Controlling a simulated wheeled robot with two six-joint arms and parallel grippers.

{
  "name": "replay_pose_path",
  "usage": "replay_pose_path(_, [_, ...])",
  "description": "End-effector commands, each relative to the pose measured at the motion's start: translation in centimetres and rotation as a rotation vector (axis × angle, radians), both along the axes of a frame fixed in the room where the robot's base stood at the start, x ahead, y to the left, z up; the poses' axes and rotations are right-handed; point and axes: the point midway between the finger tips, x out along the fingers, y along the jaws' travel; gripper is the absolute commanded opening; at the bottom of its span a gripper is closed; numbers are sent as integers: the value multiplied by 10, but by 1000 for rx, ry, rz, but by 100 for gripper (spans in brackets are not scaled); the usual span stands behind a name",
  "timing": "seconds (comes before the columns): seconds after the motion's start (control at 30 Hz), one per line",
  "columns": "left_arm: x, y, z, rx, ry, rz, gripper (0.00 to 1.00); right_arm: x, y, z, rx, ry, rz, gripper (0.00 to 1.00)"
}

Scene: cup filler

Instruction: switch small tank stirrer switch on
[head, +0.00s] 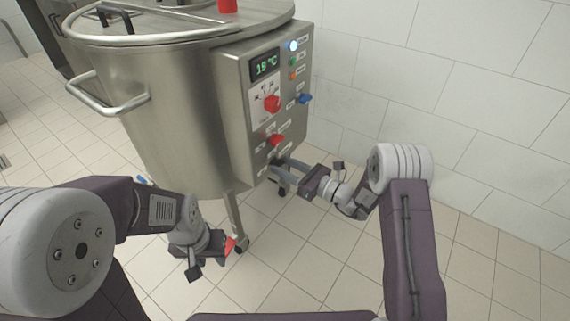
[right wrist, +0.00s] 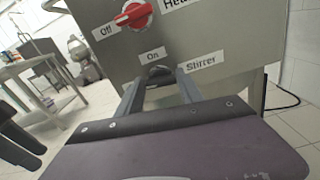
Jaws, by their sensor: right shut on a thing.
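The steel tank (head: 170,110) has a control box (head: 238,110) on its right side. In the right wrist view, the dark stirrer switch (right wrist: 158,71) sits at the bottom of the panel, with the "On" label (right wrist: 152,54) above it and the "Stirrer" label (right wrist: 201,61) to its right. My right gripper (head: 280,166) reaches the panel's lower edge, its fingers (right wrist: 160,86) closed on either side of this switch. The fingers partly hide it, so I cannot tell which way it points. My left gripper (head: 226,247) hangs low by the tank's leg; its fingers are unclear.
A red heater switch (right wrist: 134,15) sits just above the stirrer switch. Higher up are another red knob (head: 272,103), a blue side valve or knob (head: 305,99) and a 19 °C display (head: 265,67). A white tiled wall (head: 450,110) stands to the right. The floor in front is clear.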

Motion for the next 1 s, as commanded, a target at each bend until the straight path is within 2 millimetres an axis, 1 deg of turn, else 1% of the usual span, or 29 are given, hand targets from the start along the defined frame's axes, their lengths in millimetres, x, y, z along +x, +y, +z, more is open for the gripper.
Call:
replay_pose_path(0.03, [0,0,10,0,0,0,36,0,0,4,18,32,0,3])
replay_pose_path(0.4, [0,0,52,0,0,0,36,0,-1,4,218,309,0,3])
replay_pose_path(0.7, [0,0,79,0,0,0,36,1,-2,2,387,539,0,3])
replay_pose_path(1.0, [0,0,100,0,0,0,36,2,-2,0,553,768,-1,3])
